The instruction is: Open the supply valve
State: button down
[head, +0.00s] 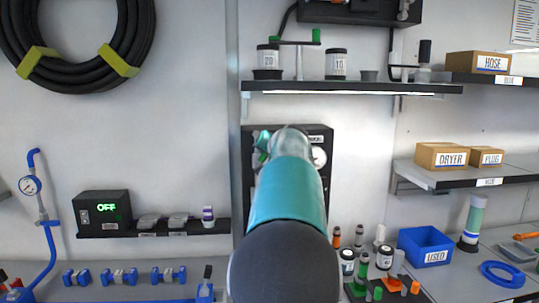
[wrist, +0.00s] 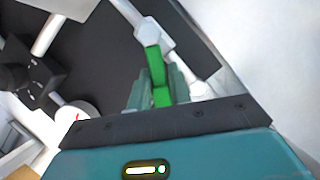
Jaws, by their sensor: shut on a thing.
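A green lever (wrist: 154,62) sits on a white valve body (wrist: 150,32) on a white pipe in the wrist view. I take it for the supply valve. My gripper (wrist: 160,88) is shut on the green lever, with one teal finger on each side of it. The lever's lower end lies between the fingers. In the head view my teal arm covers most of the black panel (head: 328,142) that bears the valve, and the grip is mostly hidden.
A round gauge (head: 319,157) sits on the panel, right of my arm. A shelf (head: 350,88) with jars runs above the panel. Below right stand small bottles and a blue bin (head: 425,246). A box reading OFF (head: 103,208) sits on a left shelf.

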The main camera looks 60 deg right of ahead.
aim_at(257, 161)
jog(key=n, duration=0.1)
jog(key=w+a+n+g, duration=0.1)
jog(key=shift+w+r+n+h, duration=0.1)
jog(key=shift+r+n+h, duration=0.2)
jog(key=shift+r, duration=0.05)
jog(key=shift+w+a+n+g+h, duration=0.45)
jog(key=shift+n+g+h, duration=0.05)
jog(key=shift+n+g, duration=0.3)
jog(key=c, duration=1.3)
grip_release()
jog(key=v, duration=1.3)
jog(key=shift+s+a+r, duration=0.15)
jog(key=shift+s+a, duration=0.1)
jog(key=shift+s, duration=0.05)
